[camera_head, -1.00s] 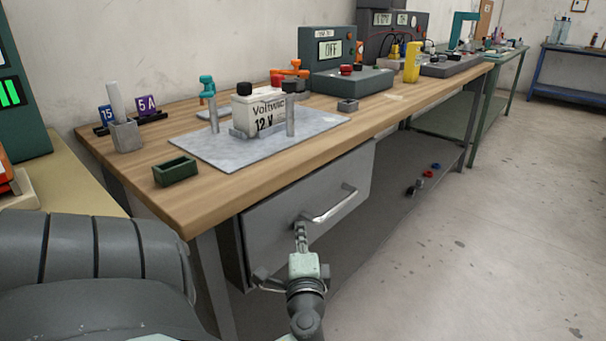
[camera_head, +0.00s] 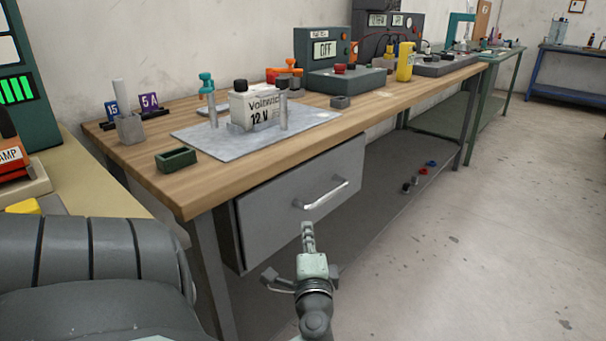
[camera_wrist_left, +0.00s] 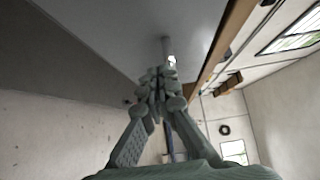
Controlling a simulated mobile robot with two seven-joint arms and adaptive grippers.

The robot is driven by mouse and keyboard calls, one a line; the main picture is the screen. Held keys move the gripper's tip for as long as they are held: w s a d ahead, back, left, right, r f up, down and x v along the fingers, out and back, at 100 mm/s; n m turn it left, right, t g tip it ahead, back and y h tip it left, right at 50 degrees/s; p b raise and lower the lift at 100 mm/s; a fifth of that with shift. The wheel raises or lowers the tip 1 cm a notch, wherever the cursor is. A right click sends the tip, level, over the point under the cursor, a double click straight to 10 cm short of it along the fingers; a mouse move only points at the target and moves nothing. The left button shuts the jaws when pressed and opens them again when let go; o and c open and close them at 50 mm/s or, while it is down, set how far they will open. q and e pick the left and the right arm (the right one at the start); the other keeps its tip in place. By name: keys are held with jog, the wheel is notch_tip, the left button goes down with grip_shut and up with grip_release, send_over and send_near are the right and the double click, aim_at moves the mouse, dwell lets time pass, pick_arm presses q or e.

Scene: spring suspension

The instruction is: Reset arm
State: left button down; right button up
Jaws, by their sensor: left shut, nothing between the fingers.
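My left gripper (camera_head: 307,226) is in the lower middle of the head view, in front of the workbench drawer (camera_head: 290,205). Its fingers are together and empty. The drawer's metal handle (camera_head: 326,195) lies just above the fingertips in the picture, with a small gap between them. In the left wrist view the shut fingers (camera_wrist_left: 160,75) point toward the drawer front, and the handle (camera_wrist_left: 167,48) shows beyond their tips. The right gripper is not in view.
On the wooden workbench (camera_head: 215,185) are a white 12 V battery (camera_head: 254,108), a green tray (camera_head: 176,160), a grey cup (camera_head: 130,128) and a meter (camera_head: 329,50). Several small coloured parts lie on the lower shelf (camera_head: 385,205). The floor (camera_head: 490,230) at right is clear.

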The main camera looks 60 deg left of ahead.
pick_arm(q)
jog(key=b+v, duration=0.1)
jog(key=v, duration=0.6)
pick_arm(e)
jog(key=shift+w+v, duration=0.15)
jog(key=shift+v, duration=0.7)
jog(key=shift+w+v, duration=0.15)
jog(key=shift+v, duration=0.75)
pick_arm(q)
jog(key=shift+s+d+f, duration=0.15)
jog(key=d+f+n+g+h+p, duration=0.1)
jog(key=d+f+n+g+h, duration=0.25)
jog(key=f+h, duration=0.95)
jog(key=s+d+f+g, duration=0.1)
jog(key=s+d+f, duration=0.1)
jog(key=d+f, duration=0.3)
jog(key=s+d+f+n+g, duration=0.1)
jog(key=s+d+f+g, duration=0.1)
jog(key=d+f, duration=0.3)
notch_tip(320, 180, down, 5)
jog(key=shift+s+r+h+p, duration=0.1)
jog(key=shift+s+h+p, duration=0.1)
jog(key=shift+h+p, duration=0.2)
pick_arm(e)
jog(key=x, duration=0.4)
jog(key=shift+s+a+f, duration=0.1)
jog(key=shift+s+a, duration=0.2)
